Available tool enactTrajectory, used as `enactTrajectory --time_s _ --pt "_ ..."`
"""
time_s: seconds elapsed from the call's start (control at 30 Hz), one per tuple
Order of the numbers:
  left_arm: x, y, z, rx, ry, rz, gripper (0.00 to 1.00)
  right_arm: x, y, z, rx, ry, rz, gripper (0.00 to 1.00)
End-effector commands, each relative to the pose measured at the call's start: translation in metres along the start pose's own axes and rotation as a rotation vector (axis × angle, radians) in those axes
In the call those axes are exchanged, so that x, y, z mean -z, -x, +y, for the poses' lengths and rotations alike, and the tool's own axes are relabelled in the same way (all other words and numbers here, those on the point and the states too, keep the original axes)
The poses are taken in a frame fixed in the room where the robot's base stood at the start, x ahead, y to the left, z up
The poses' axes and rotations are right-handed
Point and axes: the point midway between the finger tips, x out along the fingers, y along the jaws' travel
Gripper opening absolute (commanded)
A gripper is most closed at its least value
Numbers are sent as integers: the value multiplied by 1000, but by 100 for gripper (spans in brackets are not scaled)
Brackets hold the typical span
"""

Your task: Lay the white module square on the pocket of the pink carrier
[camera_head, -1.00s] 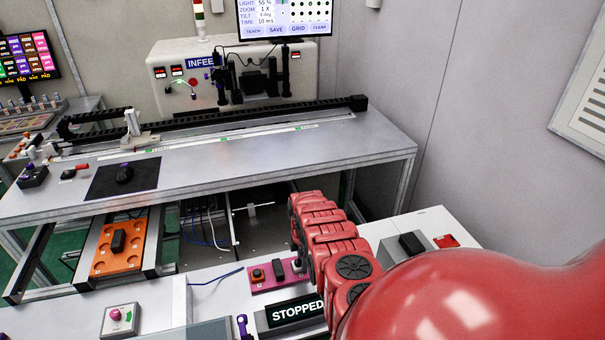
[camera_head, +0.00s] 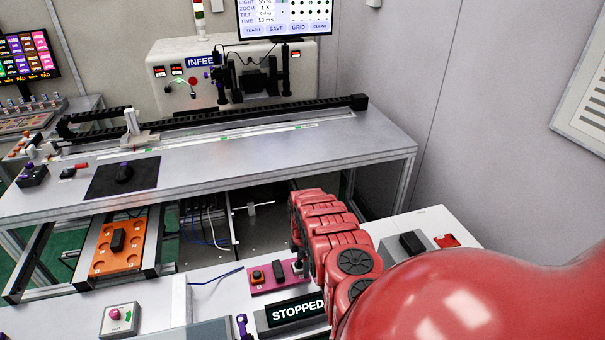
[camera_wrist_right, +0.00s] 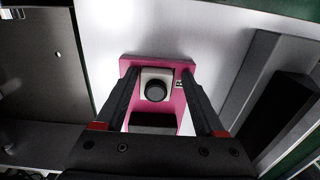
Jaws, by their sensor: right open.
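The pink carrier (camera_head: 262,287) lies on the light front bench, left of my red right arm. In the right wrist view the carrier (camera_wrist_right: 130,66) is below my right gripper (camera_wrist_right: 159,80). The white module (camera_wrist_right: 146,76), with a round black top, is at the far end of the carrier, between the two fingers. Its sides look roughly in line with the carrier's edges. I cannot tell whether it is fully seated in a pocket. The fingers are open, with gaps on both sides of the module. In the head view my arm hides most of this gripper. My left gripper is out of view.
A black block (camera_wrist_right: 152,121) is on the carrier's near part. The STOPPED display (camera_head: 294,311) is close in front of the carrier. A grey fixture with a black block (camera_head: 412,242) stands right of my arm. An orange tray (camera_head: 103,265) is at left.

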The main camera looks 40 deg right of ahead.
Motion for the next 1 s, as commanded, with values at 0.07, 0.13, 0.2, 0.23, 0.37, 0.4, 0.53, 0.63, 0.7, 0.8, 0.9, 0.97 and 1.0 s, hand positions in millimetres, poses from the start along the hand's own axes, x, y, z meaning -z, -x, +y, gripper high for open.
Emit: enactTrajectory --time_s 0.07,0.13,0.2,0.23,0.37,0.4,0.53,0.63,0.7,0.8,0.9,0.97,1.0 --pt "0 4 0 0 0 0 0 1 2 -3 5 0 1 84" --pt "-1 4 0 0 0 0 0 0 13 -1 -3 0 -1 84" --pt "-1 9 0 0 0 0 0 0 22 1 -8 0 -2 84" --pt "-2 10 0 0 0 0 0 0 27 3 -13 0 -2 84" --pt "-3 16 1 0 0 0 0 0 47 4 -23 0 -3 84" --pt "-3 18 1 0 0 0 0 0 53 4 -22 0 -3 84" --pt "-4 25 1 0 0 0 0 0 73 4 -28 0 -4 84" --pt "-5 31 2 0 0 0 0 0 89 4 -31 0 -5 84" --pt "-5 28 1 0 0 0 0 0 106 4 -34 0 -5 84" --pt "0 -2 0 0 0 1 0 0 134 3 -34 0 -5 84" --pt "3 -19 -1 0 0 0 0 0 150 2 -35 0 -5 84" --pt "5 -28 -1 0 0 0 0 0 158 2 -35 0 -5 84" --pt "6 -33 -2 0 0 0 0 0 163 2 -36 0 -5 84"
